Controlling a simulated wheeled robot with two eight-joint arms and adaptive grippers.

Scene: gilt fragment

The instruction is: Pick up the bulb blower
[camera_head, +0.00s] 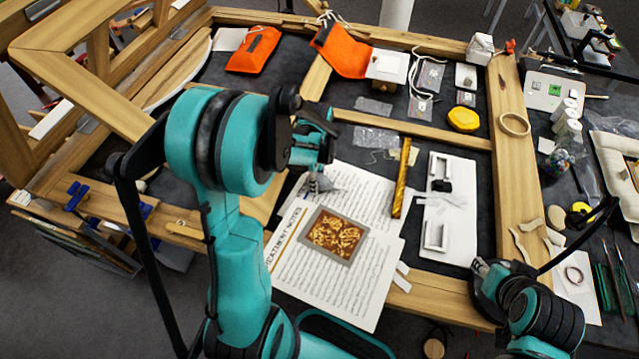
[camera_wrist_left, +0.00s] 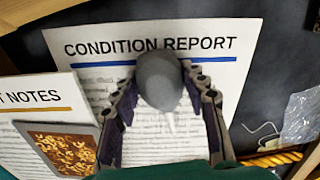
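The bulb blower is a grey rounded bulb with a pale nozzle, seen between my left fingers in the left wrist view (camera_wrist_left: 158,82). In the head view it shows as a small grey shape (camera_head: 319,184) over the printed sheets, just below my left gripper (camera_head: 318,164). In the left wrist view the two dark fingers with purple pads (camera_wrist_left: 160,78) stand apart, one on each side of the bulb, with tips close to its sides. Firm contact is not visible.
Orange pouches (camera_head: 254,49), a yellow object (camera_head: 463,119) and plastic bags (camera_head: 375,137) lie farther back. Wooden frame bars (camera_head: 514,150) border the dark table.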

